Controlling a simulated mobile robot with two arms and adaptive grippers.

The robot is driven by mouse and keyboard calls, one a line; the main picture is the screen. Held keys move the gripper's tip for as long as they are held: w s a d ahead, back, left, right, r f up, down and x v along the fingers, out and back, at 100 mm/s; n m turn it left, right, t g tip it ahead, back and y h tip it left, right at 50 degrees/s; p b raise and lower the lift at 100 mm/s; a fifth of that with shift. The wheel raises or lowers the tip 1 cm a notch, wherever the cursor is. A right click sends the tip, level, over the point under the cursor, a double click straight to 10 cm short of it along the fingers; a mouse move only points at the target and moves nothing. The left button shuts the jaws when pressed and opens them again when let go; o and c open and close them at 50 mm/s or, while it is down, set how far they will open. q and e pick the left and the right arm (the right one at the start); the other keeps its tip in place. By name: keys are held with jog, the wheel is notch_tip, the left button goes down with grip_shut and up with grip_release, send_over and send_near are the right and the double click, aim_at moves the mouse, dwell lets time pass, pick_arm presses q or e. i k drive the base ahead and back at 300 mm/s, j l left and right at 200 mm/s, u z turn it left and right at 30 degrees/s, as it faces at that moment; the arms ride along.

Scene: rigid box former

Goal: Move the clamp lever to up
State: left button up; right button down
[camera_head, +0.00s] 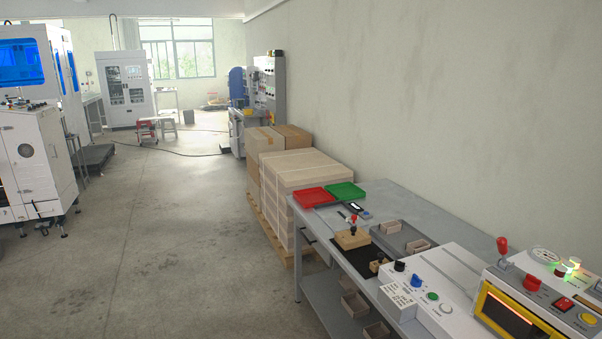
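Two levers with red tips show on the grey workbench (409,201) at the right. A small lever with a red tip (353,219) stands roughly upright on a tan block (352,239), which sits on a black mat (361,260). A larger red-knobbed lever (502,245) stands on the yellow-framed control panel (520,312), close by at the lower right. I cannot tell from the picture which one is the clamp lever. Neither of my grippers is in view.
Red (314,197) and green (344,191) trays lie at the bench's far end. A white box with knobs (430,290) stands beside the panel. Stacked cartons (299,172) stand behind the bench, along the wall. The floor left of the bench is clear; white machines (32,152) stand far left.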

aim_at(502, 242)
jog(key=z, duration=1)
jog(key=l+z, duration=0.1)
jog(key=i+l+u, duration=0.1)
jog(key=l, duration=0.2)
jog(key=i+l+u, duration=0.25)
jog(key=l, duration=0.35)
jog(key=i, duration=0.05)
